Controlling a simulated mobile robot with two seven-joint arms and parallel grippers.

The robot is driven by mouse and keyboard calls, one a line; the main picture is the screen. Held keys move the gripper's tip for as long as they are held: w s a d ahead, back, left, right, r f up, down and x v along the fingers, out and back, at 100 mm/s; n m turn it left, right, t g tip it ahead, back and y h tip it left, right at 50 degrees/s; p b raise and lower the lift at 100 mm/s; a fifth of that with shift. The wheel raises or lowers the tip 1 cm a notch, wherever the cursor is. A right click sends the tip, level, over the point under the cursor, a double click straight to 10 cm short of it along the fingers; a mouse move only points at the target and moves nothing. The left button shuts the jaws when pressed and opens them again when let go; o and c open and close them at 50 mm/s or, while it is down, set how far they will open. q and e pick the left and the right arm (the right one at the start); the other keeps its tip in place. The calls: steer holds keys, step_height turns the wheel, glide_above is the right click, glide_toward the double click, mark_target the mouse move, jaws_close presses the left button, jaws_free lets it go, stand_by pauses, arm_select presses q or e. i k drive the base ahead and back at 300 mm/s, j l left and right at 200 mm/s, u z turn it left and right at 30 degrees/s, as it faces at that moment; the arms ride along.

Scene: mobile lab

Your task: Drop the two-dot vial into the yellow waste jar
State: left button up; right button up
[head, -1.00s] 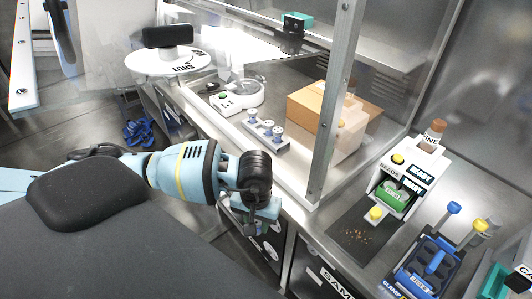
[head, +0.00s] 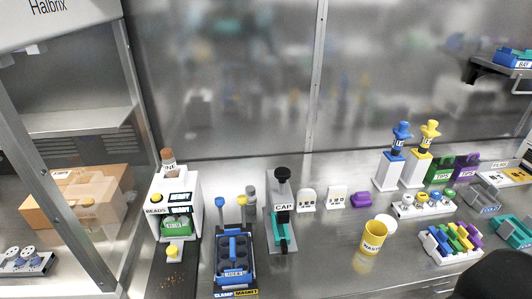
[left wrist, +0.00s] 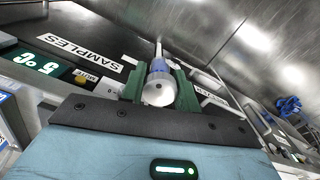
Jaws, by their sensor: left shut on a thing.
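The yellow waste jar (head: 371,240) stands on the steel bench in the head view, right of centre. A white round piece (head: 386,221) is at its upper right; I cannot tell whether it touches the jar. My left gripper (left wrist: 158,88) shows only in the left wrist view. Its green fingers are shut on a vial (left wrist: 159,91) with a pale round end and a blue band. I cannot make out two dots on it. My right gripper is in no view.
Left of the jar stand the CAP press (head: 282,210), a blue rack (head: 234,262) and the bead dispenser (head: 174,200). To its right are a rack of coloured tubes (head: 450,242) and a white rack (head: 422,206). Bench around the jar's front is clear.

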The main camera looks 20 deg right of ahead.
mark_target(368, 247)
steer(key=k+l, duration=0.15)
steer(key=l, duration=0.45)
steer(key=k+l+z, duration=0.15)
steer(key=l, duration=0.45)
steer(key=k+l, duration=0.1)
steer(key=l, duration=0.5)
steer(key=k+l+z, duration=0.1)
steer(key=l, duration=0.5)
steer(key=k+l+z, duration=0.1)
steer(key=l, duration=0.5)
